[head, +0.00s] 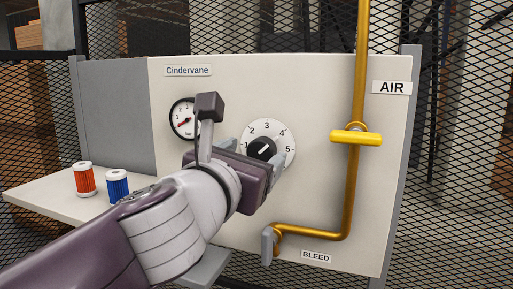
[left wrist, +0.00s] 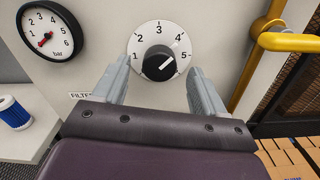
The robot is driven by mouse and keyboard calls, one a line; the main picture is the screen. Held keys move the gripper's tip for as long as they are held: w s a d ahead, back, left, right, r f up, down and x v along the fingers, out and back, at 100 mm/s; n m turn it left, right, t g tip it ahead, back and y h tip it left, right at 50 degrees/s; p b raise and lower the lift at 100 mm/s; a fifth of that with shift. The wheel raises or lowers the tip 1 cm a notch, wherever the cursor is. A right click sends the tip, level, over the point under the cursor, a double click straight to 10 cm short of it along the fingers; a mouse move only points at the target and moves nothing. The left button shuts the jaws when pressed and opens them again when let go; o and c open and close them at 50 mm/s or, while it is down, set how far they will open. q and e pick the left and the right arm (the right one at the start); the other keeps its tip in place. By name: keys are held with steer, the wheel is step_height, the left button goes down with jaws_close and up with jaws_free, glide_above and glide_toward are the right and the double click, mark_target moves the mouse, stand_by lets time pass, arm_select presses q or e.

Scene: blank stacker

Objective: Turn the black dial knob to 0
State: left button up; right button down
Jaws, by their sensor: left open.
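The black dial knob (head: 262,147) sits on a round white dial face (head: 284,133) on the upright panel. It also shows in the left wrist view (left wrist: 158,68), where its white pointer line aims up and right, between 4 and 5. The numbers 1 to 5 can be read; no 0 is visible, and the lower part of the dial face is partly hidden. My left gripper (head: 253,151) is open in front of the dial. In the left wrist view its fingers (left wrist: 158,66) stand on either side of the knob, with gaps visible. My right gripper is not in view.
A pressure gauge (head: 184,118) is left of the dial. A yellow pipe with a yellow valve handle (head: 356,138) runs down the right side to a grey lever (head: 268,246) near the BLEED label. A red can (head: 85,180) and blue can (head: 117,187) stand on the left shelf.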

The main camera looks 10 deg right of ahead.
mark_target(257, 152)
arm_select(q)
steer(key=shift+w+d+f, duration=0.1)
steer(key=shift+w+d, duration=0.1)
steer(key=shift+w, duration=0.45)
steer(key=shift+w+d, duration=0.2)
steer(key=shift+w, duration=0.4)
steer(key=shift+w+d, duration=0.15)
steer(key=shift+d, duration=0.15)
steer(key=shift+s+d, duration=0.25)
steer(key=shift+s, duration=0.15)
steer(key=shift+c, duration=0.6)
steer(key=shift+a, duration=0.3)
steer(key=c, duration=0.9)
steer(key=shift+c, duration=0.2)
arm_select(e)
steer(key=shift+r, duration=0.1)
